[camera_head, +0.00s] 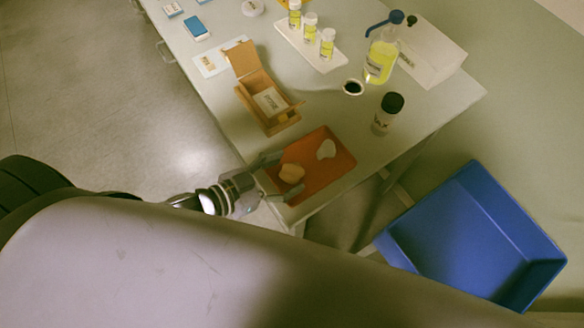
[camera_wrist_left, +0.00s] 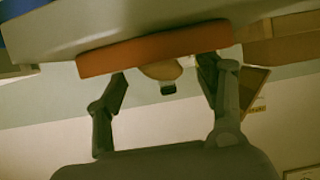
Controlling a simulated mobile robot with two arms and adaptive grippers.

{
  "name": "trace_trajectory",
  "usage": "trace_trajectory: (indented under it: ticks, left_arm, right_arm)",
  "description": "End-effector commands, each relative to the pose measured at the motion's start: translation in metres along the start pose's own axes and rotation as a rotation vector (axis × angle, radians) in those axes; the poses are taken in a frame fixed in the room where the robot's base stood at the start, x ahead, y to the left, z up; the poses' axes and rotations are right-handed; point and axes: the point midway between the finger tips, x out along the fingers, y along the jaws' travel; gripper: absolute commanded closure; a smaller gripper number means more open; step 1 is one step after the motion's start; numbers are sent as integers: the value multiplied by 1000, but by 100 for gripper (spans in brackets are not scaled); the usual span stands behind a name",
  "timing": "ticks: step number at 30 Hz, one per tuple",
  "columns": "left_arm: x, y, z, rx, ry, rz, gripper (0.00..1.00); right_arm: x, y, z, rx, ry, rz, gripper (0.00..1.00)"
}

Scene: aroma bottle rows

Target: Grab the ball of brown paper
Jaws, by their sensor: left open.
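The ball of brown paper (camera_head: 291,173) is a small crumpled tan lump on the near left part of the orange-red tray (camera_head: 316,188). In the left wrist view the ball (camera_wrist_left: 160,70) shows between the fingers, at the tray's edge (camera_wrist_left: 150,50). My left gripper (camera_head: 284,176) is open at the tray, with one finger on each side of the ball. In the left wrist view the open fingers of the gripper (camera_wrist_left: 164,88) stand well apart, and I cannot tell whether either touches the ball. My right gripper is not in view.
A white crumpled lump (camera_head: 326,149) lies on the tray too. A black-capped bottle (camera_head: 386,115) and an open cardboard box (camera_head: 258,107) stand close by. Vials in a white rack (camera_head: 301,47) and a wash bottle (camera_head: 382,62) stand farther back. A blue bin (camera_head: 475,240) is at the right.

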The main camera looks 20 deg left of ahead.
Motion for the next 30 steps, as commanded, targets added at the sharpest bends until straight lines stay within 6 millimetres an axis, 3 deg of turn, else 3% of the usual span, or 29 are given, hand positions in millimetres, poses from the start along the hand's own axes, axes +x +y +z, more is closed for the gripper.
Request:
trace_trajectory:
  ticks: [12, 27, 30]
  left_arm:
    - [11, 1, 0, 0, -1, 1, 37]
    - [10, 0, 0, 0, -1, 1, 70]
    - [10, 1, 0, 0, -1, 1, 73]
  right_arm:
    - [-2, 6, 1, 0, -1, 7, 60]
    - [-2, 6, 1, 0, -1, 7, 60]
    - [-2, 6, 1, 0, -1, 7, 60]
